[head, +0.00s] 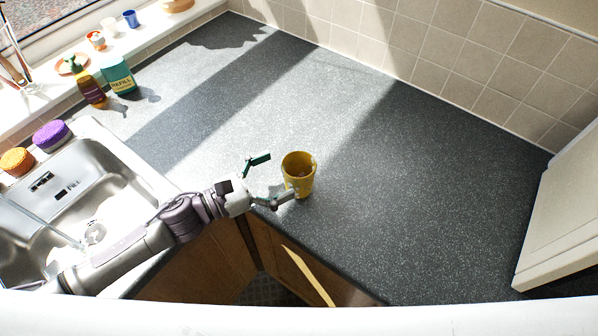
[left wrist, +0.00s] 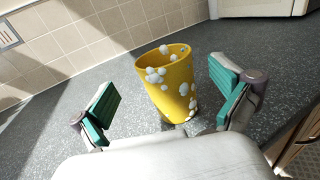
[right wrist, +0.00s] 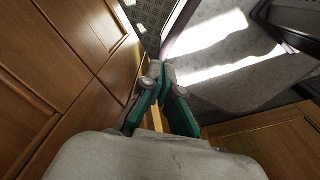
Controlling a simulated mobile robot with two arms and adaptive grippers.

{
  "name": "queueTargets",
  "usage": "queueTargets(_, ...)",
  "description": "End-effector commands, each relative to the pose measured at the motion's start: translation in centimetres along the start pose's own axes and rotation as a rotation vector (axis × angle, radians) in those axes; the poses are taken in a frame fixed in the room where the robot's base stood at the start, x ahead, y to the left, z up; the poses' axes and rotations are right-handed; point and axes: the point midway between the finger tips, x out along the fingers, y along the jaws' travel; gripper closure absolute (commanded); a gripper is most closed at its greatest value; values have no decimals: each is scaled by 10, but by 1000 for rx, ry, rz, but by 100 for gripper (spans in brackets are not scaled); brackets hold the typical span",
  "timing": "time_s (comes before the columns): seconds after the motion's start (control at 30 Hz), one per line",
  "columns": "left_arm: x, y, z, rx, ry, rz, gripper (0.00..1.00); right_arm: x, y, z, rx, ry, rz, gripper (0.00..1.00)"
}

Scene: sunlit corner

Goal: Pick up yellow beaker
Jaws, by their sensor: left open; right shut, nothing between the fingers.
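The yellow beaker (head: 298,174) stands upright on the dark speckled countertop, near its front edge. My left gripper (head: 270,179) is open just left of the beaker, its green-padded fingers spread toward it. In the left wrist view the beaker (left wrist: 168,88) has white foam blobs on it and stands ahead of and between the two spread fingers (left wrist: 165,108), which do not grip it. My right gripper (right wrist: 163,92) is shut and empty, low by the wooden cabinet fronts; it is not seen in the head view.
A steel sink (head: 75,195) lies at the left, with a purple sponge (head: 52,135) and an orange sponge (head: 16,161) at its rim. A green refill bottle (head: 118,75) and a brown bottle (head: 90,88) stand farther back. The countertop (head: 420,190) right of the beaker is clear.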

Motion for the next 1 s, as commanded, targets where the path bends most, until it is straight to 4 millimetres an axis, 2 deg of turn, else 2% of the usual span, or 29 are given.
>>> queueTargets(0.1,14,-2,4,-3,-2,0,0,-13,2,-17,-1,25,3,100)
queueTargets(0.2,30,-4,3,-4,-2,0,0,-24,3,-24,-1,35,3,100)
queueTargets(0.4,50,-4,-2,-2,0,0,0,-29,2,-20,-2,29,2,100)
queueTargets(0.63,51,-3,-3,-2,1,1,0,-28,1,-13,-2,18,0,100)
queueTargets(0.67,51,-3,-3,-2,1,1,3,-28,1,-13,-2,17,0,100)
queueTargets(1.0,50,-3,-3,-2,1,1,60,-28,-1,-12,-1,16,-1,100)
